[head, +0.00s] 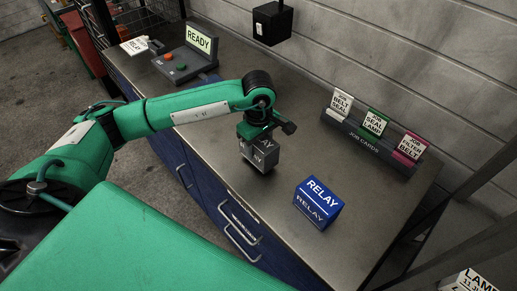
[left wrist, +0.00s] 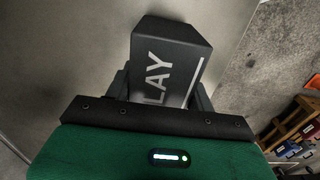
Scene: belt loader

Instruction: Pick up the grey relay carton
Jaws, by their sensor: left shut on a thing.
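The grey relay carton (head: 262,156) is at the middle of the bench in the head view, directly under my left gripper (head: 260,140). In the left wrist view the carton (left wrist: 170,58) fills the middle, with the letters "LAY" on its face. My left gripper also shows in the left wrist view (left wrist: 163,92), its dark fingers on both sides of the carton, shut on it. I cannot tell for sure whether the carton's base touches the bench. My right gripper is not in view.
A blue relay carton (head: 318,204) stands to the right on the grey bench (head: 350,185). A job card rack (head: 365,144) stands at the back. A console reading READY (head: 190,55) and a white label box (head: 135,45) are at the far left end.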

